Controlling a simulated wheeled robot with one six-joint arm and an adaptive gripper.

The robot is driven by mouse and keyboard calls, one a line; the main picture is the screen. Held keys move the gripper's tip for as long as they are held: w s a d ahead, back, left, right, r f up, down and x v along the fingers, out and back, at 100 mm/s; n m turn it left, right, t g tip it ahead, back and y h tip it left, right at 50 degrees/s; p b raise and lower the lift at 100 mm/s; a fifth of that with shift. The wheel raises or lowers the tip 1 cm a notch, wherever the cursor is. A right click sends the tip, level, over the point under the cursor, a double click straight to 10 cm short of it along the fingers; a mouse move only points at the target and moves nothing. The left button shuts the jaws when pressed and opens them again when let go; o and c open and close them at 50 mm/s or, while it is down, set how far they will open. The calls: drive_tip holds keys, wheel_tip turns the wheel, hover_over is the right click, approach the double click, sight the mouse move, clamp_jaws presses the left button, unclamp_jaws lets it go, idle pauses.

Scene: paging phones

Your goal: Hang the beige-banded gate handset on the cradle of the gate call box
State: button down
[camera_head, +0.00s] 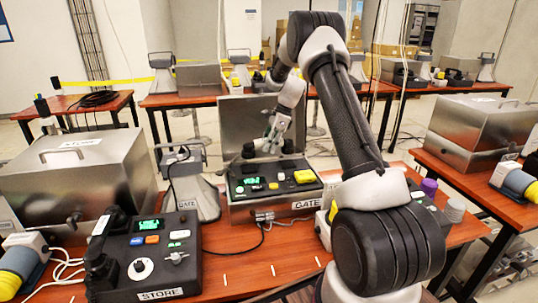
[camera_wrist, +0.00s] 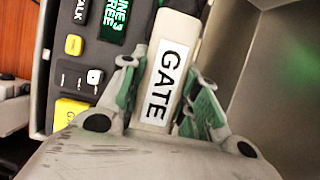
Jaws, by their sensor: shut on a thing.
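The gate handset shows in the wrist view (camera_wrist: 167,40) as a pale beige grip with a white GATE label. Its dark ends show in the head view (camera_head: 248,151), behind the controls of the gate call box. My gripper (camera_head: 270,143) is shut on the middle of the handset, one finger on each side of the label. The gate call box (camera_head: 238,209) is dark with a green display, a yellow button and a GATE label. The handset is over the box's rear edge. The cradle is hidden, and I cannot tell whether the handset touches it.
An upright steel lid (camera_head: 240,118) stands close behind the gate box. The store call box (camera_head: 160,268) is at front left, beside a steel case (camera_head: 70,185). A grey horn speaker (camera_head: 200,195) stands left of the gate box. Loose cords cross the red table.

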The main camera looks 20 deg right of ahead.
drive_tip(key=shift+f, duration=2.3)
drive_tip(key=shift+f, duration=0.1)
drive_tip(key=c, duration=1.1)
unclamp_jaws()
